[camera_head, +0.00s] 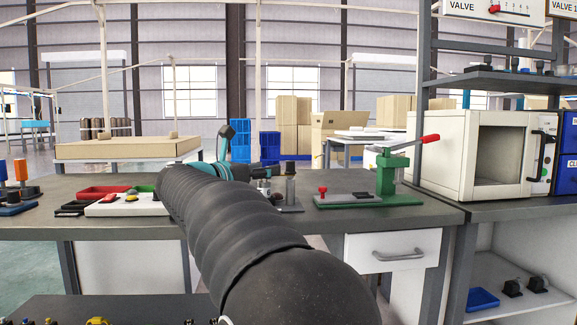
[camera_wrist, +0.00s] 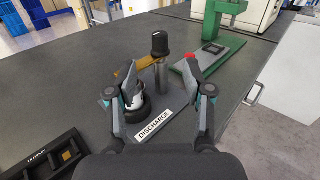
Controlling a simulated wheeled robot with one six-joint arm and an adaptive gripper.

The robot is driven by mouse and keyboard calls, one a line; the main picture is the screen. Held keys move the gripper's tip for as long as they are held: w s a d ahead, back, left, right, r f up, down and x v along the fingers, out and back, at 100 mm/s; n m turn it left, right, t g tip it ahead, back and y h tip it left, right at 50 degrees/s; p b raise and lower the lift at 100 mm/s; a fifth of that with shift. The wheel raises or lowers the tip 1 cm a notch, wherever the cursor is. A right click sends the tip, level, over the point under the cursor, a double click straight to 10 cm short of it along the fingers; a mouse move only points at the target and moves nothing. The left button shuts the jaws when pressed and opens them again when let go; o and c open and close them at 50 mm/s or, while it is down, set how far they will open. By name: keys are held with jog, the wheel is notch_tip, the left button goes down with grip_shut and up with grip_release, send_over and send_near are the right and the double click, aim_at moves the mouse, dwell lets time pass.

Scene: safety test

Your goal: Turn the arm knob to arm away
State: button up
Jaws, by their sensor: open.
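My gripper (camera_wrist: 159,73) is open in the wrist view, with its fingers spread to either side of a grey metal post (camera_wrist: 161,76). A black knob (camera_wrist: 160,43) tops that post and lies beyond the fingertips in the picture. The post stands on a dark grey plate (camera_wrist: 148,118) labelled DISCHARGE; no "arm away" marking is readable. A white part with a black round base (camera_wrist: 135,108) is partly hidden behind the left finger. In the head view my gripper (camera_head: 268,176) is small and its fingers are unclear, left of the black knob (camera_head: 291,167).
A green press (camera_head: 387,172) with a red-tipped lever stands right of the post. A white panel with buttons (camera_head: 125,208) and a red tray (camera_head: 103,191) lie left. A white oven (camera_head: 455,142) stands far right. Bare worktop (camera_wrist: 75,85) lies left of the plate.

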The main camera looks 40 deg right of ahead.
aim_at(287, 164)
jog(key=x, duration=1)
jog(key=shift+w+d+p, duration=0.15)
jog(key=shift+d+p, duration=0.15)
grip_shut()
